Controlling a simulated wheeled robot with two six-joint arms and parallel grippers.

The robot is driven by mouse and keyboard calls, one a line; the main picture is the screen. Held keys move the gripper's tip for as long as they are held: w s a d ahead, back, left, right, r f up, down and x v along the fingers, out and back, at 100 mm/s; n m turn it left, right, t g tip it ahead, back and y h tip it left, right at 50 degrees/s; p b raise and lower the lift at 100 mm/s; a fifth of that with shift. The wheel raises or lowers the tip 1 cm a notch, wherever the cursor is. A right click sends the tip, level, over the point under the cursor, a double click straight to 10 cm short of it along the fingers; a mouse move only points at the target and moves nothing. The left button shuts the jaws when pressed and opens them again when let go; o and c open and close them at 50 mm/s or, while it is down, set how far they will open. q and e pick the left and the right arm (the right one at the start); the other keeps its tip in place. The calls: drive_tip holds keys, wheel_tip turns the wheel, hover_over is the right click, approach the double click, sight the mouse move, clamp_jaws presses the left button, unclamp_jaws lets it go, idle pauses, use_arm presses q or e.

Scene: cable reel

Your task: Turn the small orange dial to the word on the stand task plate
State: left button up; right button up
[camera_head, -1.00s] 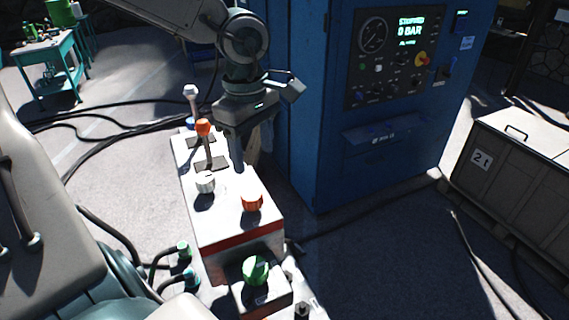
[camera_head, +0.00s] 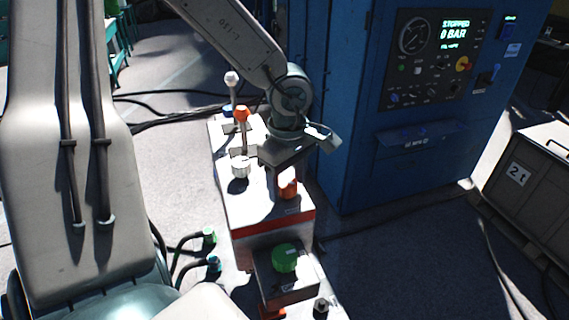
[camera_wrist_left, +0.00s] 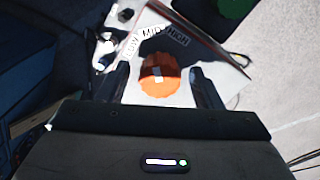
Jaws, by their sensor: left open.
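The small orange dial (camera_head: 288,188) sits on the top of the white control box (camera_head: 262,208), near its front end. In the left wrist view the dial (camera_wrist_left: 160,75) shows a pale mark on its top and lies between two dark fingers. The labels LOW, MID and HIGH (camera_wrist_left: 155,42) lie in an arc beside it. My left gripper (camera_head: 280,180) points down over the dial, open, with a finger on either side; I cannot tell whether they touch it. The stand task plate and its word are not readable here. My right gripper is not in view.
A white knob (camera_head: 240,167), an orange-topped lever (camera_head: 241,114) and a white-topped lever (camera_head: 232,80) stand behind on the box. A green knob (camera_head: 285,257) is in front. A blue cabinet (camera_head: 345,150) reading STOPPED, 0 BAR stands close on the right.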

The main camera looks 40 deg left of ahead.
use_arm(q)
drive_tip(key=shift+f, duration=0.1)
drive_tip(key=shift+c, duration=1.3)
drive_tip(key=c, duration=0.7)
drive_tip(key=shift+c, duration=0.2)
drive_tip(key=n, duration=0.5)
drive_tip(key=shift+w, duration=0.1)
drive_tip(key=n, duration=0.3)
drive_tip(key=shift+n, duration=0.3)
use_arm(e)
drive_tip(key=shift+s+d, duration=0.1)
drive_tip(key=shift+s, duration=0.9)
use_arm(q)
drive_tip(key=shift+n, duration=0.3)
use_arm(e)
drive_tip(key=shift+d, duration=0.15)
